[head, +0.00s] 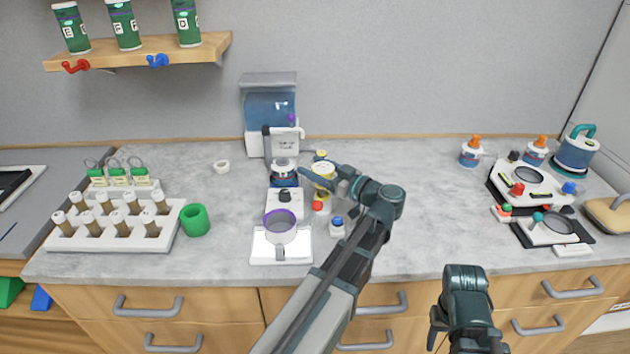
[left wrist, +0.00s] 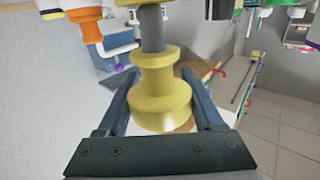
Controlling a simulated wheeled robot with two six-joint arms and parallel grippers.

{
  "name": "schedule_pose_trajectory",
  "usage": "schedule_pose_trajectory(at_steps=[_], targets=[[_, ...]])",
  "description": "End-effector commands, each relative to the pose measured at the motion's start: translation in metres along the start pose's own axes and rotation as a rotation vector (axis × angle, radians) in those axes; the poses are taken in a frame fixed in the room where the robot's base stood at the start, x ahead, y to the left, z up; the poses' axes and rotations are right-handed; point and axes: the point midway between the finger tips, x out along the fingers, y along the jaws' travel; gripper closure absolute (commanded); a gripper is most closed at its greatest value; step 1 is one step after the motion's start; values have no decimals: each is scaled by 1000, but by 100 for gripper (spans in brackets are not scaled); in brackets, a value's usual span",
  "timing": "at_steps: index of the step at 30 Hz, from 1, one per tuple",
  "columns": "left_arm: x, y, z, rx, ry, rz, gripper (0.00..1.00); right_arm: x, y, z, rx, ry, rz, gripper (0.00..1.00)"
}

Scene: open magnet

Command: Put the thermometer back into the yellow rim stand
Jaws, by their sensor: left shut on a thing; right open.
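My left gripper (head: 322,176) is shut on a yellow, spool-shaped grip with a grey rod, which looks like the thermometer (left wrist: 160,95). In the left wrist view the yellow piece sits between the two fingers. In the head view yellow and white parts (head: 325,168) show beside my left gripper's fingers, partly hidden by them. I cannot tell there which belong to the thermometer and which to the yellow rim stand. My right gripper (head: 466,322) is open and empty in front of the counter's edge, at the lower right.
A purple-rimmed holder (head: 280,226) on a white plate stands left of my left arm. A blue-tanked dispenser (head: 270,112) stands behind. A green ring (head: 195,220) and a vial rack (head: 115,228) are at left. Instruments on dark mats (head: 540,205) fill the right. The counter's right middle is clear.

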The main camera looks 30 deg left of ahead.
Motion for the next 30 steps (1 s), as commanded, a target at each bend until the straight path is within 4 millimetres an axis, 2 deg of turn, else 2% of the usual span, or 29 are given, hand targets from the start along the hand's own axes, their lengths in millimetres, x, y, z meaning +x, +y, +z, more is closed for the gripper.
schedule_pose_trajectory(at_steps=[1,6,18,19,23,30], targets=[[0,0,12,0,0,0,100,12,-1,-1,0,0,0,50],[0,0,30,0,0,1,100,30,-3,-2,0,0,0,50],[0,0,32,0,0,1,100,32,-3,-2,0,0,0,50],[0,0,31,0,-1,1,26,30,-3,-2,0,0,0,50],[0,0,30,0,-1,1,3,30,-3,-2,0,0,0,50],[0,0,30,0,0,1,2,30,-3,-2,0,0,0,50]])
